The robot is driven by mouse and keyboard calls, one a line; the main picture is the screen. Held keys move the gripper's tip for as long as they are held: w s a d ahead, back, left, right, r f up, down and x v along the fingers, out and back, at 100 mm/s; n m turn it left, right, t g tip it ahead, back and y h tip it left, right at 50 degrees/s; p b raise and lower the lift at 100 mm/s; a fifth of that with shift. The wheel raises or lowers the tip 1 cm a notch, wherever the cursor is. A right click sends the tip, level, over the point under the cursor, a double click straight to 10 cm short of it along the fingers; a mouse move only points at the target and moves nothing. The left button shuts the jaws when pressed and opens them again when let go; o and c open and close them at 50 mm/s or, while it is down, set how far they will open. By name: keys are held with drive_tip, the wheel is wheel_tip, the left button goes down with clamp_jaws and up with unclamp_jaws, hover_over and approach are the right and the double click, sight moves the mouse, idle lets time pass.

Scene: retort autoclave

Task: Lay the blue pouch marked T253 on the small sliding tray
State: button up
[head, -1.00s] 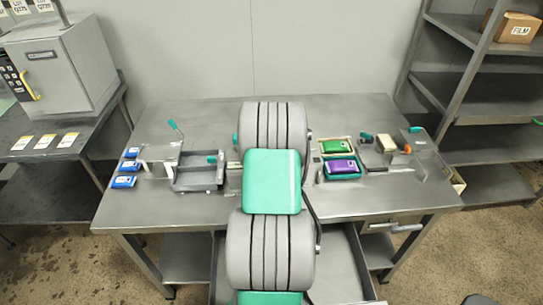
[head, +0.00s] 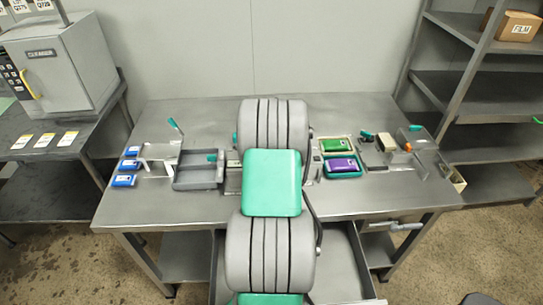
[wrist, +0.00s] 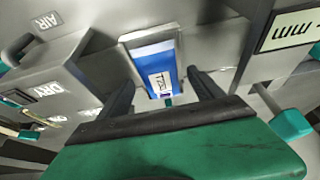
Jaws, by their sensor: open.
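The blue pouch with a white label (wrist: 163,76) shows in the wrist view, between and beyond my fingertips. Its label reads like T253, partly blurred. My gripper (wrist: 162,88) is open, with one dark finger on each side of the pouch; I cannot tell whether either touches it. A pale grey surface shows around the pouch. In the head view my arm hides my gripper and this pouch. I cannot tell for certain which part is the small sliding tray.
Blue pouches (head: 123,181) lie at the table's left. A grey divided tray (head: 199,184) stands left of my arm. Green (head: 336,145) and purple (head: 343,166) pouches lie to the right.

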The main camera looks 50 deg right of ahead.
drive_tip(key=b+v, duration=0.1)
drive_tip(key=v, duration=1)
drive_tip(key=w+a+r+n+t+y, duration=0.1)
drive_tip(key=w+a+r+n, duration=0.15)
drive_tip(key=a, duration=0.95)
drive_tip(key=w+a+r+n+y, duration=0.1)
drive_tip(key=w+a+r+n, duration=0.15)
drive_tip(key=a, duration=0.85)
drive_tip(key=s+a+n, duration=0.2)
drive_tip(key=s+a, duration=0.2)
drive_tip(key=a, duration=0.6)
drive_tip(key=s+a+n+y, duration=0.1)
drive_tip(key=s+a+n, duration=0.2)
drive_tip(key=a, duration=0.8)
drive_tip(key=shift+s+f, duration=0.4)
drive_tip(key=shift+s, duration=0.75)
drive_tip(key=shift+c, duration=0.2)
